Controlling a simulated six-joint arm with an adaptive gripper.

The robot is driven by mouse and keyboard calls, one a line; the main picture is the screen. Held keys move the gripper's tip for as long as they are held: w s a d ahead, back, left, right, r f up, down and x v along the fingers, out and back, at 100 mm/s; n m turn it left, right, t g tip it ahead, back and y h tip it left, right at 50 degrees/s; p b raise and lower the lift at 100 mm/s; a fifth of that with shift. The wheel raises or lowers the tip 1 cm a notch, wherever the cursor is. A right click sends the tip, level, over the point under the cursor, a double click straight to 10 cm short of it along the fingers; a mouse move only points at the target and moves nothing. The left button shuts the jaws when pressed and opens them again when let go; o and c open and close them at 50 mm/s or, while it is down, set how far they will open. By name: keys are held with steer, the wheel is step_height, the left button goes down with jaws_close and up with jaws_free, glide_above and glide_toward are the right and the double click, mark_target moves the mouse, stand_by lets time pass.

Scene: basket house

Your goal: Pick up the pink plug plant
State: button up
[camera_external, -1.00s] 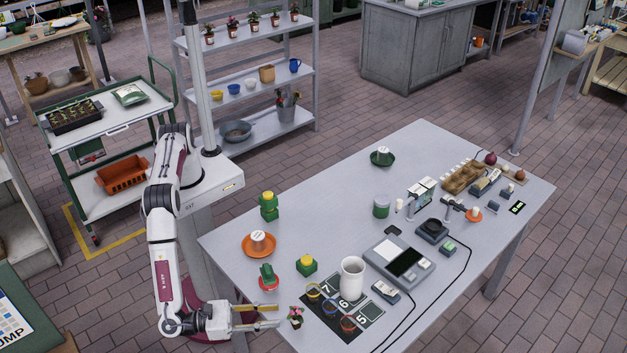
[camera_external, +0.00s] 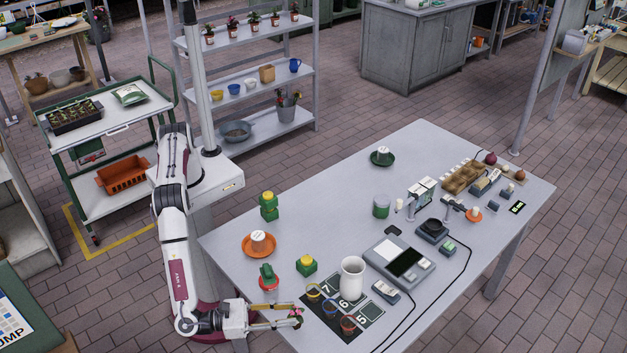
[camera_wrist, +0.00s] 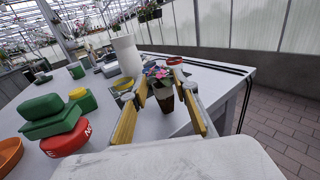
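The pink plug plant (camera_wrist: 163,96) is a small dark brown pot with green leaves and pink flowers. It stands upright near the table's front edge; in the external view (camera_external: 297,315) it is small and partly hidden by my gripper. My gripper (camera_external: 292,314) reaches in low from the left. In the wrist view my gripper (camera_wrist: 161,90) is open, with one yellow-padded finger on each side of the plant. Gaps show between the fingers and the pot, so it does not appear gripped.

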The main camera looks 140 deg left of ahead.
mark_target(294, 313)
steer(key=shift+x, duration=1.55)
steer(key=c, duration=0.7)
